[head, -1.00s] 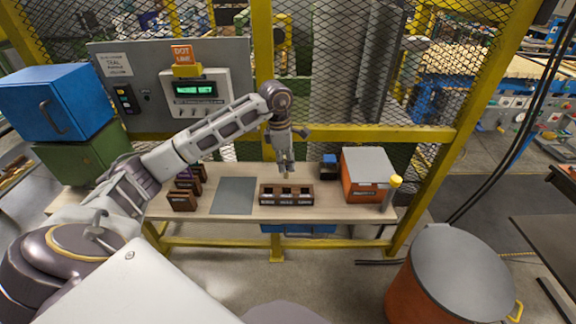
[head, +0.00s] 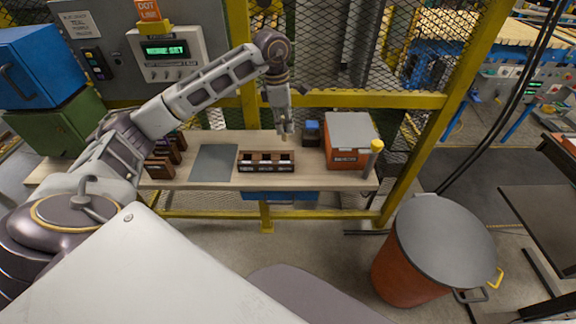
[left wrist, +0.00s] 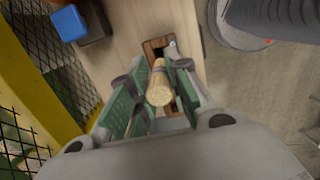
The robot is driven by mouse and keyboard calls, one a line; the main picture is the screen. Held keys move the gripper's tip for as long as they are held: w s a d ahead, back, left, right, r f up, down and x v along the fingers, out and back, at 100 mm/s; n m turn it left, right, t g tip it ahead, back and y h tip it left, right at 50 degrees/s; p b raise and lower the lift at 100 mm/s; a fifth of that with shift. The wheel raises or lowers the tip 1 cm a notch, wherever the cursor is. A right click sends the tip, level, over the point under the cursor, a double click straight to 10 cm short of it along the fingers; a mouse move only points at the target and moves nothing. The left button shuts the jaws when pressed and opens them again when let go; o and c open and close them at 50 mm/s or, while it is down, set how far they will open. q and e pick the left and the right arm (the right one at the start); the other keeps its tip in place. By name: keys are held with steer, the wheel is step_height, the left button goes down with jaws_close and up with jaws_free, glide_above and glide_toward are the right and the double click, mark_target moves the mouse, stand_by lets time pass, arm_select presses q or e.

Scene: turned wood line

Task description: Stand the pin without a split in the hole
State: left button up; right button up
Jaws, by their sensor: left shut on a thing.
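My left gripper (head: 285,132) is shut on a light wooden pin (left wrist: 159,84), which shows between the green finger pads in the left wrist view. The pin's round end faces that camera; whether it has a split cannot be told. In the head view the gripper is just above and behind the right end of a dark wooden block (head: 266,168) with several square openings and pale labels on its front. Part of this block (left wrist: 157,43) shows behind the pin in the left wrist view. My right gripper is not in view.
A grey mat (head: 214,163) lies left of the block, with brown holders (head: 160,166) further left. Mesh fencing is behind.

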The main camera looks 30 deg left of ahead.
mark_target(285, 140)
arm_select(q)
steer(key=shift+f, duration=0.3)
steer(key=shift+f+p, duration=0.4)
steer(key=shift+f, duration=2.4)
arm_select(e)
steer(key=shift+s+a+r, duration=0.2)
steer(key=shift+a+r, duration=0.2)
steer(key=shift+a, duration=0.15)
arm_select(q)
steer(key=shift+f+p, duration=0.3)
steer(key=shift+f, duration=1.55)
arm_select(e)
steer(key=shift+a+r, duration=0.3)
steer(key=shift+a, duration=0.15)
arm_select(q)
steer(key=shift+f+b, duration=0.6)
steer(key=shift+f, duration=0.05)
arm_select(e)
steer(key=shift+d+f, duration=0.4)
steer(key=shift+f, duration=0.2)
